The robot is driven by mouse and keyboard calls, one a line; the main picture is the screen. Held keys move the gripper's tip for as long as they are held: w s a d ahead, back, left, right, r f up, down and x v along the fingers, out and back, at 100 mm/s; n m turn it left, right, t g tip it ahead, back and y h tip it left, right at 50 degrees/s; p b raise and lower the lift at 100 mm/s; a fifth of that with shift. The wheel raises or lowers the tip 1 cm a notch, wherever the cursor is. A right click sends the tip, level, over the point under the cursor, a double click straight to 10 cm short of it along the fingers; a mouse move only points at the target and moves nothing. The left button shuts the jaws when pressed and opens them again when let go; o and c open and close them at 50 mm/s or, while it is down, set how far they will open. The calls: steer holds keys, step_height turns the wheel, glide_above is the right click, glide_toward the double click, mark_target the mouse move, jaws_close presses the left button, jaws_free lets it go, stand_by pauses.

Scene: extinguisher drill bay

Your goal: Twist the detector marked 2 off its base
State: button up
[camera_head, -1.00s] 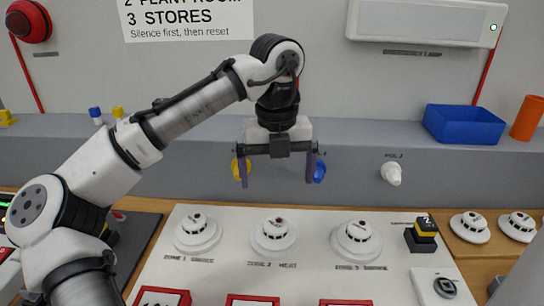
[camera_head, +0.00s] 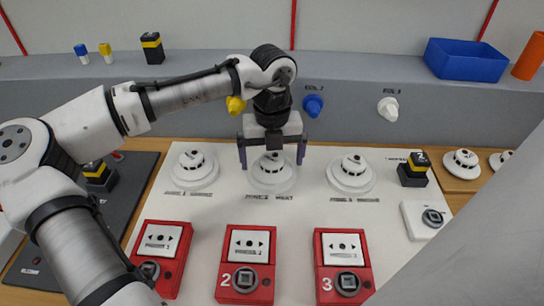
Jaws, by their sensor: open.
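Three white round detectors sit in a row on the white panel (camera_head: 308,205). The middle one, above the label that reads as zone 2, is the detector marked 2 (camera_head: 272,172). My gripper (camera_head: 272,166) is open and points down over this detector. Its two dark fingers stand apart at the detector's left and right, and I cannot tell whether they touch it. The gripper body hides part of its top. The detector's base shows only as a pale rim under it.
The left detector (camera_head: 194,169) and right detector (camera_head: 351,174) flank it closely. Red call points, including the middle one (camera_head: 246,262), line the panel front. A yellow-banded black block (camera_head: 413,171) stands at right. Coloured knobs, such as the blue one (camera_head: 313,105), stick out from the grey ledge behind.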

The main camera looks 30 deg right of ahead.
steer(key=shift+f, duration=0.35)
steer(key=shift+c, duration=0.4)
steer(key=c, duration=0.8)
steer(key=shift+c, duration=0.2)
steer(key=shift+r+n+p, duration=0.1)
steer(key=shift+n+p, duration=1.1)
steer(key=shift+n, duration=0.5)
steer(key=shift+n+p, duration=0.4)
steer(key=shift+n, duration=0.2)
steer(key=shift+n, duration=0.5)
steer(key=shift+n+p, duration=0.3)
steer(key=shift+p, duration=0.15)
steer(key=shift+n+p, duration=0.35)
steer(key=shift+n, duration=0.25)
